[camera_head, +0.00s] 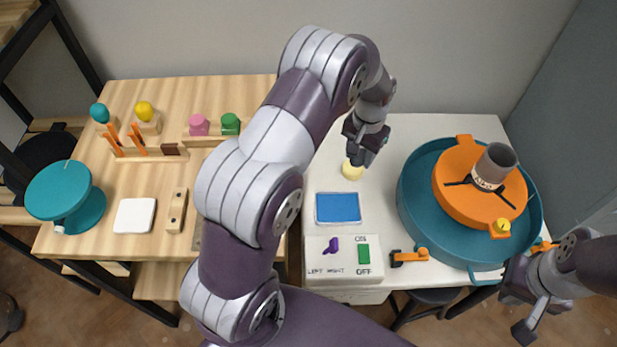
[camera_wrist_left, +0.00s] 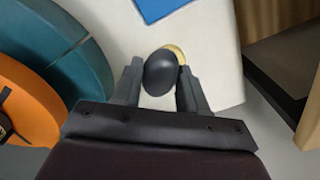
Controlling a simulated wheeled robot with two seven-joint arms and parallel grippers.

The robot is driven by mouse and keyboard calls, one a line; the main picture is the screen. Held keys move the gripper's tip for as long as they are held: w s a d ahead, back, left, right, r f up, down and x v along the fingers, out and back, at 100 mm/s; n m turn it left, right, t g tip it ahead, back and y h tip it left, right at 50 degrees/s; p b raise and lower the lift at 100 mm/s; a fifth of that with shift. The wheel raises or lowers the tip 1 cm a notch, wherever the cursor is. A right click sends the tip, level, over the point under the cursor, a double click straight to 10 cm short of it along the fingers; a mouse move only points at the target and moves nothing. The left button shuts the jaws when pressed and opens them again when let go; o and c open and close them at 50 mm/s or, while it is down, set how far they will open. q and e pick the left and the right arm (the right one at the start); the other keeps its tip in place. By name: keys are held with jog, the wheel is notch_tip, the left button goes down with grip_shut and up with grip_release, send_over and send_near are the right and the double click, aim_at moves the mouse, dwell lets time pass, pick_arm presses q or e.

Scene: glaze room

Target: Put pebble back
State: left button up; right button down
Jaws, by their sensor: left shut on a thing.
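A smooth dark pebble (camera_wrist_left: 160,73) is between the fingers of my left gripper (camera_wrist_left: 158,88) in the left wrist view. The gripper is shut on it. In the head view, my left gripper (camera_head: 362,155) is over the white tabletop, just above a round pale-yellow piece (camera_head: 352,171). The yellow piece (camera_wrist_left: 176,52) also shows partly behind the pebble in the wrist view. I cannot tell whether the pebble touches it. My right gripper (camera_head: 522,303) is at the lower right of the head view, beyond the table's front edge, with its fingers apart and empty.
A teal basin (camera_head: 412,215) with an orange wheel (camera_head: 450,190) and a grey cup (camera_head: 496,162) stands right of my left gripper. A blue pad (camera_head: 338,208) and a switch panel (camera_head: 345,283) lie nearer. A wooden table (camera_head: 150,188) with knobs is left.

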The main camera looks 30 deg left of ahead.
pick_arm(q)
jog(key=shift+w+f+b, duration=0.3)
jog(key=shift+w+f, duration=0.05)
jog(key=shift+f, duration=0.35)
jog(key=p, duration=0.1)
send_over(318, 173)
notch_tip(318, 173, down, 6)
jog(key=shift+r, duration=0.1)
notch_tip(318, 173, down, 4)
jog(key=shift+f, duration=0.15)
jog(key=o, duration=0.9)
jog(key=shift+f, duration=0.1)
jog(key=shift+o, duration=0.2)
